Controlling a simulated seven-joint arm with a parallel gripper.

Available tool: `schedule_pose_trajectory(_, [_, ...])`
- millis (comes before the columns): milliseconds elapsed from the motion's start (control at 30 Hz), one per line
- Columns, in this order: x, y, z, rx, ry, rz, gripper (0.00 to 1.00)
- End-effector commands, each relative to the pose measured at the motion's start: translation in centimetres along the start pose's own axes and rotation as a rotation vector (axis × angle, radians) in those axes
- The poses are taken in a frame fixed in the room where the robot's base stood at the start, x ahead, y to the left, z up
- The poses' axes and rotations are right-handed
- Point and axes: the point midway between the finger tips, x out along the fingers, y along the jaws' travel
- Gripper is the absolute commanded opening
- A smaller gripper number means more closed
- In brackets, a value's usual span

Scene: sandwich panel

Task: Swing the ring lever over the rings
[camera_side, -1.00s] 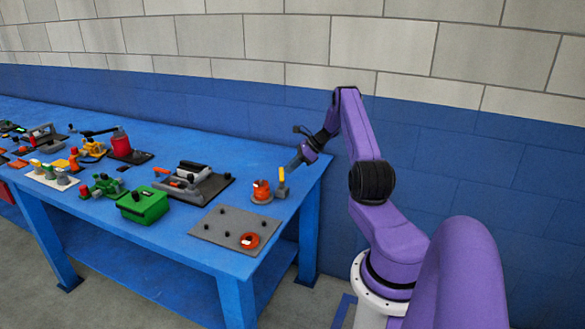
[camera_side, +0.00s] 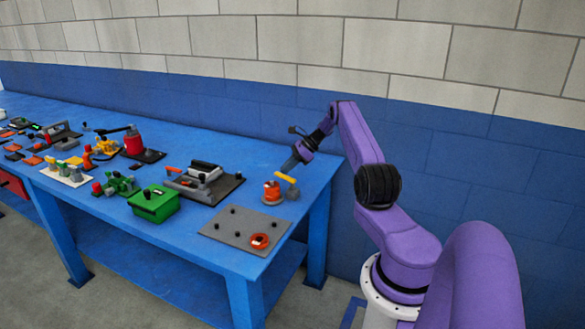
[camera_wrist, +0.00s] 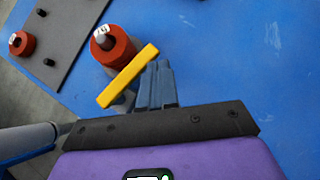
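The ring lever is a yellow bar (camera_side: 286,178) on a grey post (camera_side: 293,194). In the side view it slopes, its upper end leaning left toward the stacked red-orange rings (camera_side: 271,191). In the wrist view the bar (camera_wrist: 128,76) runs diagonally beside the rings (camera_wrist: 118,50), close to their edge. My gripper (camera_side: 286,170) is just behind the bar. In the wrist view my gripper's fingers (camera_wrist: 160,66) are together, with nothing visible between them. Their tips are right beside the bar; I cannot tell if they touch it. The fingers and bar hide part of the post.
A grey plate (camera_side: 236,221) with black pegs and one red-orange ring (camera_side: 260,240) lies at the front. A green box (camera_side: 153,204) and a dark base with a grey cylinder (camera_side: 204,180) stand left. Blue table is free behind the rings.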

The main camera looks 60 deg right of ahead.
Motion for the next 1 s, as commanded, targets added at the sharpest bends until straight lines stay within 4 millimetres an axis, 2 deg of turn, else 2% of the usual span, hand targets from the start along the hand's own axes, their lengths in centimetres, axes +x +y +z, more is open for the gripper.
schedule_pose_trajectory(433, [2.0, 0.9, 2.0, 0.001, 0.0, 0.002, 0.0])
schedule_pose_trajectory(533, [2.3, 1.0, 2.2, -0.053, 0.0, 0.053, 0.0])
schedule_pose_trajectory(667, [2.6, 1.4, 2.5, -0.1, 0.0, 0.102, 0.0])
schedule_pose_trajectory(1000, [2.9, 1.8, 2.9, -0.095, -0.001, 0.096, 0.0])
